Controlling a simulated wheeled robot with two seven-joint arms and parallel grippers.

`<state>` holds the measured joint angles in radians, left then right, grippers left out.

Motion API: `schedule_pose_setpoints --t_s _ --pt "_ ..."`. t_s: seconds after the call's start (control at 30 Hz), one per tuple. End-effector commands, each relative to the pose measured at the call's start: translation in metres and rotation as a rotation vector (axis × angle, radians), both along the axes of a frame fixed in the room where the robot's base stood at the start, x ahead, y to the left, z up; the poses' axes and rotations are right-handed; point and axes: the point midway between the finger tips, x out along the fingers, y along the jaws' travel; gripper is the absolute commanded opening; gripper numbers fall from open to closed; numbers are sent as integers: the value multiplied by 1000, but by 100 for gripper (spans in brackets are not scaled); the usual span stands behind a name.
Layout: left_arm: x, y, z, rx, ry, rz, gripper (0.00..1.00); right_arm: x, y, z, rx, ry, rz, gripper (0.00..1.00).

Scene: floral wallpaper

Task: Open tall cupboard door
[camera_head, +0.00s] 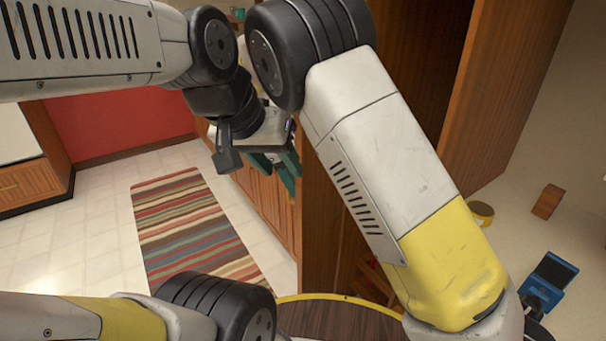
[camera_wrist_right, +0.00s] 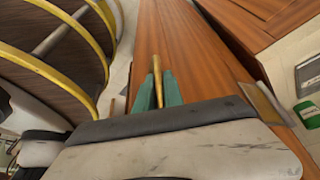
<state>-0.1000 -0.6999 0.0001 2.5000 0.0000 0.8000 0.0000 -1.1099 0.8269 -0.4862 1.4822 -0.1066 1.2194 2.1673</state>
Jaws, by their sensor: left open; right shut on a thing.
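The tall cupboard's wood (camera_head: 487,75) stands at the upper right of the head view, with a darker face to its left. My right gripper (camera_wrist_right: 158,90) is shut on a thin brass-coloured handle (camera_wrist_right: 157,65) on a wooden door panel (camera_wrist_right: 180,30) in the right wrist view. I cannot make out that gripper in the head view. My left gripper (camera_head: 277,166), with teal fingers, is open beside a vertical wooden panel (camera_head: 320,225). My arm hides much of the cupboard, and how far the door stands open is unclear.
A striped rug (camera_head: 195,225) lies on the pale tiled floor at left, near low wooden cabinets (camera_head: 263,195). A blue item (camera_head: 553,275) and a small brown block (camera_head: 548,201) are at right. A green item (camera_wrist_right: 306,113) shows in the wrist view.

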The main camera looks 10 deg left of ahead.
Motion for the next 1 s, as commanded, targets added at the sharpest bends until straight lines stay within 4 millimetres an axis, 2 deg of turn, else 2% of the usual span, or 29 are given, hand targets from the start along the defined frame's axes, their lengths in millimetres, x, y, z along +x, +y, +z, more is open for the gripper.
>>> schedule_pose_setpoints --t_s 0.23,0.27,0.3,0.63,0.77,1.0 --pt "0 0 0 0 0 0 41 -2 3 0 4 2 4 0" --pt "0 0 0 0 0 0 41 -2 3 0 4 3 5 18" --pt "0 0 0 0 0 0 41 -2 3 0 4 3 5 21" --pt "0 0 0 0 0 0 41 -1 3 2 2 1 2 21" --pt "0 0 0 0 0 0 41 -2 9 16 3 -1 3 21" --pt "0 0 0 0 0 0 41 -4 24 54 4 0 4 21"
